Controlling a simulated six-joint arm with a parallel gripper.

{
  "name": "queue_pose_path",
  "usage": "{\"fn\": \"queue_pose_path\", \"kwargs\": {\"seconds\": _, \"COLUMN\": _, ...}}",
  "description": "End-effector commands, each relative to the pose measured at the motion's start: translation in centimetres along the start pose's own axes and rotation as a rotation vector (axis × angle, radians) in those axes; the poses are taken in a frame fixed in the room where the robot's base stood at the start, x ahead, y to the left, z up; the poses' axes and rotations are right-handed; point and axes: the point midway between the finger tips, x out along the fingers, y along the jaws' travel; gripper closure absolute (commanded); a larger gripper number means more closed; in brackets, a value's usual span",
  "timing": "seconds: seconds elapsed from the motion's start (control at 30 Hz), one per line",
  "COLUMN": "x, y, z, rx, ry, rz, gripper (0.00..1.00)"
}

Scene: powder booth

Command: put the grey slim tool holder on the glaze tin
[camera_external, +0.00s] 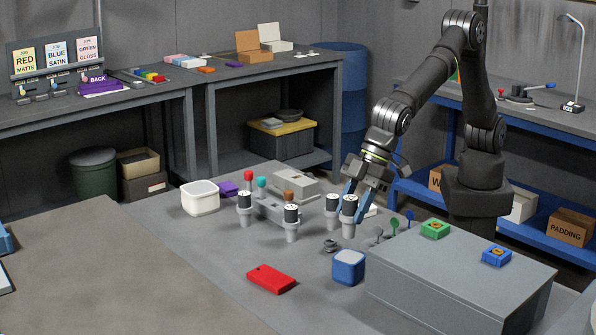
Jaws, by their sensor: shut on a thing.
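My gripper (358,194), with blue fingers, points down at the right of the grey work surface. It is shut on a slim grey holder with a black upper part (349,215), which stands upright between or just below the fingers. I take this as the grey slim tool holder; whether its foot touches the surface is unclear. Similar grey holders with black tops stand to its left: one close by (332,212), one in the middle (291,222) and one farther left (244,210). A blue rounded tin with a pale lid (348,268) stands in front; I cannot tell whether it is the glaze tin.
A white rounded container (200,198) stands at the left. A red flat block (271,279) lies in front. A large grey box (455,285) at the right bears a green block (435,229) and a blue block (496,255). Small dark parts (330,246) lie near the gripper.

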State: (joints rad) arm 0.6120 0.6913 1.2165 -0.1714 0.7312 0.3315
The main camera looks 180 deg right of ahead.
Motion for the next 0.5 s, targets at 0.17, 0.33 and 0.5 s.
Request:
{"fn": "queue_pose_path", "kwargs": {"seconds": 0.17, "x": 0.7, "y": -0.7, "z": 0.1, "rx": 0.001, "ry": 0.003, "rz": 0.000, "gripper": 0.96}}
{"fn": "queue_pose_path", "kwargs": {"seconds": 0.33, "x": 2.6, "y": -0.7, "z": 1.2, "rx": 0.000, "ry": 0.001, "rz": 0.001, "gripper": 0.96}}
{"fn": "queue_pose_path", "kwargs": {"seconds": 0.5, "x": 4.0, "y": -0.7, "z": 1.9, "rx": 0.001, "ry": 0.005, "rz": 0.000, "gripper": 0.96}}
